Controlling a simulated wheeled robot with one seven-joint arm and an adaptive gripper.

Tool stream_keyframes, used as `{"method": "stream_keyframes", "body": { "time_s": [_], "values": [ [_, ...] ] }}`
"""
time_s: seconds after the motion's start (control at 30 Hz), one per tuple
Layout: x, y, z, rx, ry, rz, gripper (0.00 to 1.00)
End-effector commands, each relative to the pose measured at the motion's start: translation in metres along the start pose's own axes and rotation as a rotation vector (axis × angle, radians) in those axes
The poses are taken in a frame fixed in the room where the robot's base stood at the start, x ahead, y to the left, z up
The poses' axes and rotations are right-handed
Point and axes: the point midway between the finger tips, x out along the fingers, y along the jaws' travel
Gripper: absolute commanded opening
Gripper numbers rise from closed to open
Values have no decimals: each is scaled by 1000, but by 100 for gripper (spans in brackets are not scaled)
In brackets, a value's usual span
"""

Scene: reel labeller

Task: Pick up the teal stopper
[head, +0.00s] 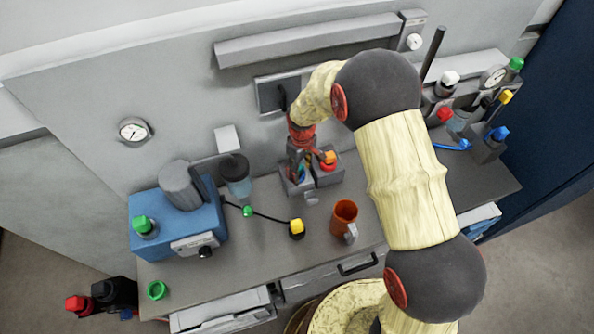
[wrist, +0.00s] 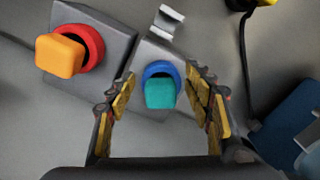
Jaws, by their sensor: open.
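The teal stopper (wrist: 160,94) shows in the wrist view, standing in a blue ring (wrist: 163,71) on a grey block (wrist: 146,54). My gripper (wrist: 161,105) is open, with one finger on each side of the stopper. Both fingers look apart from it. In the head view my gripper (head: 300,160) points down over the grey block (head: 296,186), and its fingers largely hide the stopper.
An orange stopper (wrist: 59,54) in a red ring (wrist: 91,46) stands on the neighbouring block, close to my left finger. An orange mug (head: 343,216) and a yellow-capped part (head: 296,229) stand nearer the front. A blue machine (head: 176,235) stands left.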

Motion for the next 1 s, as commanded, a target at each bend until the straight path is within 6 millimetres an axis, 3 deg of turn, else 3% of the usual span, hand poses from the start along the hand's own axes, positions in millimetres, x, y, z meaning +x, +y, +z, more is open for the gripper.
{"method": "stream_keyframes", "body": {
  "time_s": [0.23,1.0],
  "values": [
    [1,0,0,0,1,0,50],
    [1,0,0,0,0,0,7]
  ]
}}
